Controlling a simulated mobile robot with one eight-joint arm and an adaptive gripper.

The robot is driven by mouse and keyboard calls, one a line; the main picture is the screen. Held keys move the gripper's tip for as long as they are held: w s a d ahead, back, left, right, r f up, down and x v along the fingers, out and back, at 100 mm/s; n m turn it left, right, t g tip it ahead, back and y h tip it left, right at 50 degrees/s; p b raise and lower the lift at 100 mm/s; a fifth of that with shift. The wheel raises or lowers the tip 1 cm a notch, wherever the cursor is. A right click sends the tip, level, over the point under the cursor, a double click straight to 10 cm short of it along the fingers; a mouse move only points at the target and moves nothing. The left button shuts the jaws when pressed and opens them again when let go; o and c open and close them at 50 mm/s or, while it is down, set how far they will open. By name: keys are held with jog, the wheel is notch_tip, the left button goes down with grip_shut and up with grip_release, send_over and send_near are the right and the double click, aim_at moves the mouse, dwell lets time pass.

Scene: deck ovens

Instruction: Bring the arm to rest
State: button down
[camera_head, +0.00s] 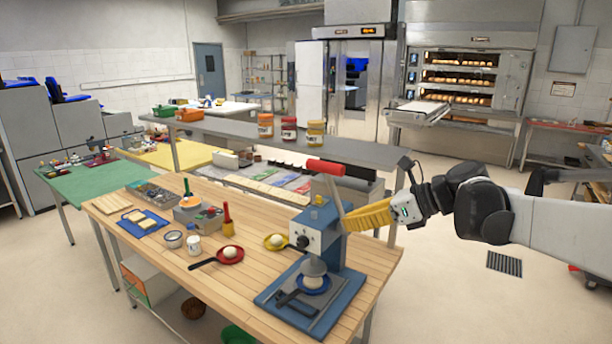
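My arm (560,220) reaches in from the right edge, roughly level. My gripper (354,217) points left, with ridged yellow fingers above the right end of the wooden table. Its fingertips appear close beside the grey lever of the blue press (329,245); I cannot tell whether they touch it. The fingers overlap in this view, so their opening does not show, and I see nothing clearly held. The press lever is raised, with its red handle (326,168) at the top. A blue dish (313,284) with pale dough sits under the press head.
The wooden table (180,255) holds a red pan (230,256), a yellow pan (274,242), jars and a blue tray (142,222). A raised shelf (270,135) with several jars runs behind. Deck ovens (470,80) stand at the back right. The floor right of the table is open.

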jog(key=s+d+f+n+h+b, duration=0.1)
jog(key=s+f+n+h+b, duration=0.2)
jog(key=s+f+n, duration=0.5)
jog(key=s+d+f+n+h+b, duration=0.2)
jog(key=s+f+n+h+b, duration=0.2)
jog(key=s+f+n, duration=0.4)
jog(key=s+d+f+n+t+h+b, duration=0.1)
jog(key=s+f+n+h+b, duration=0.2)
jog(key=s+f+n, duration=0.5)
jog(key=shift+s+d+n, duration=0.4)
jog(key=shift+s+n, duration=0.2)
jog(key=shift+s, duration=0.15)
jog(key=shift+f, duration=0.1)
